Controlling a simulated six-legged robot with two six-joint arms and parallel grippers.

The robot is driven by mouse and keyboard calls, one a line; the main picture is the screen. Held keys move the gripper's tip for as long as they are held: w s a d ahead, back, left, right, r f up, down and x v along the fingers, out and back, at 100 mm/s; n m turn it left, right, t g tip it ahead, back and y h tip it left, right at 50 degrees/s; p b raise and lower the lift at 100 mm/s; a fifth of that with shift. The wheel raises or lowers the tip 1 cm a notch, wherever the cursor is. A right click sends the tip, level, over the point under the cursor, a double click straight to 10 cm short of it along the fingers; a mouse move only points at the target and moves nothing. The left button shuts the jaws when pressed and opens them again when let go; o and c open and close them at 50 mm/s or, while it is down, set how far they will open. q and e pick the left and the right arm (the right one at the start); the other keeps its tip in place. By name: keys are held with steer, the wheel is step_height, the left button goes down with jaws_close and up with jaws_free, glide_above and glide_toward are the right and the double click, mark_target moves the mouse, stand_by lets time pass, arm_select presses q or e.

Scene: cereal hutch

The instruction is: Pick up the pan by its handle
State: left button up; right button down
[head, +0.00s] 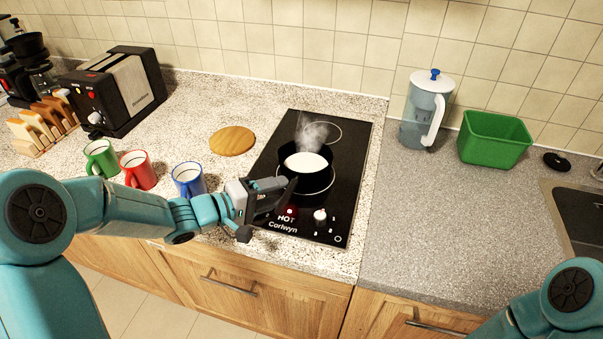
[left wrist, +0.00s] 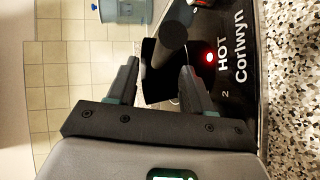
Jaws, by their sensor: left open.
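The black pan (head: 311,160) stands on the black hob with white, steaming contents. In the head view its handle is hidden or cannot be told from my dark fingers. My left gripper (head: 285,193) is at the pan's near left side, low over the hob. In the left wrist view its two fingers (left wrist: 159,72) are open, with a dark rounded bar, apparently the pan's handle (left wrist: 172,30), lined up in the gap between them. I cannot tell how deep the handle sits between the fingers. No grip shows. My right gripper is out of view.
The hob (head: 338,215) has a lit red HOT light and a knob (head: 320,216). Blue (head: 188,179), red (head: 138,170) and green (head: 101,158) mugs stand left, near my left arm. A round wooden board (head: 232,141) lies behind. The right counter holds a jug (head: 420,112) and green bin (head: 493,140).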

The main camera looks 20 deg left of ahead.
mark_target(292, 185)
arm_select(q)
steer(key=x, duration=0.4)
steer(key=shift+w+d+f, duration=0.1)
steer(key=shift+w+d, duration=0.1)
steer(key=shift+d, duration=0.1)
steer(key=shift+w, duration=0.2)
steer(key=shift+s, duration=0.15)
jaws_close()
